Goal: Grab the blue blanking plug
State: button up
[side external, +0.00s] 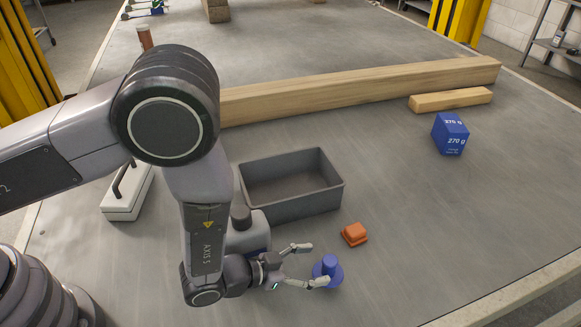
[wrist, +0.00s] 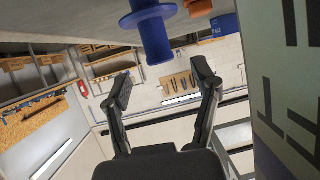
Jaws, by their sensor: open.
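In the wrist view the plug (wrist: 155,35) shows upside down at the top middle, beyond the fingertips. My gripper (side external: 311,265) is low over the table, to the left of the plug. Its two fingers are spread and point toward the plug, one fingertip overlapping the flange's edge in the side view. In the wrist view my gripper (wrist: 162,80) is open with nothing between its fingers. I cannot tell whether a finger touches the plug.
An orange block (side external: 355,234) lies close behind the plug. A grey open bin (side external: 318,199) stands behind my gripper. A blue 270 g box (side external: 451,134) and wooden beams (side external: 370,87) are farther back. The table right of the plug is clear.

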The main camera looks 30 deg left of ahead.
aim_at(327, 261)
jog(key=x, duration=0.3)
jog(key=shift+w+d+f, duration=0.1)
jog(key=shift+w, duration=0.1)
jog(key=shift+c, duration=0.3)
grip_shut()
